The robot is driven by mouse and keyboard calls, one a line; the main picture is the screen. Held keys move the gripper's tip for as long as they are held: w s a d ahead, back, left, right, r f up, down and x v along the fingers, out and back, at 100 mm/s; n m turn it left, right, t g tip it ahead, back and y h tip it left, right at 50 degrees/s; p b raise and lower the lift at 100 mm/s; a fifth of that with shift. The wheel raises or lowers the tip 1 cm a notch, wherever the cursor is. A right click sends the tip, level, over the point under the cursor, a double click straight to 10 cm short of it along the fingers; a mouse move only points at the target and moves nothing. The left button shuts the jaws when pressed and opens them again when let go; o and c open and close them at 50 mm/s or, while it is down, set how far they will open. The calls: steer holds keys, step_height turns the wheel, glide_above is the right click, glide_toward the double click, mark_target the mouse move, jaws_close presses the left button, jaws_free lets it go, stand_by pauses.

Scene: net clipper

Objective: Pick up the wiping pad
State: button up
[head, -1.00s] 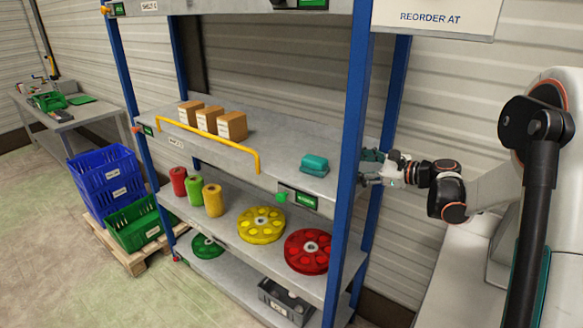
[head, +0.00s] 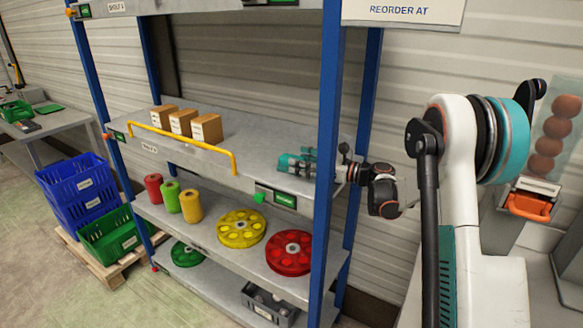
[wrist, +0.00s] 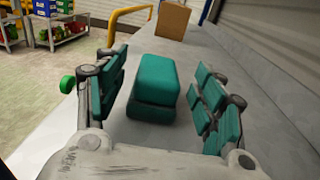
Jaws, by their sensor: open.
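The wiping pad (wrist: 155,85) is a teal block in two layers, lying on the grey middle shelf (head: 228,144). In the wrist view it sits between the two teal-padded fingers of my gripper (wrist: 160,98), with gaps on both sides. My gripper is open. In the head view my gripper (head: 296,164) reaches past the blue post over the right end of the shelf. There the pad is hard to tell apart from the teal fingers.
A blue post (head: 326,150) stands close to my wrist. A yellow rail (head: 190,144) runs along the shelf's front edge. Several cardboard boxes (head: 206,129) stand further left. Spools and red and yellow discs (head: 289,252) lie on the shelf below. The shelf between boxes and gripper is clear.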

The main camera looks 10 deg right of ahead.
mark_target(287, 156)
steer(key=b+x, duration=0.1)
steer(key=x, duration=0.4)
steer(key=shift+w+a, duration=0.25)
steer(key=shift+a, duration=0.1)
steer(key=c, duration=1.3)
steer(key=shift+o, duration=0.2)
steer(key=shift+r, duration=0.1)
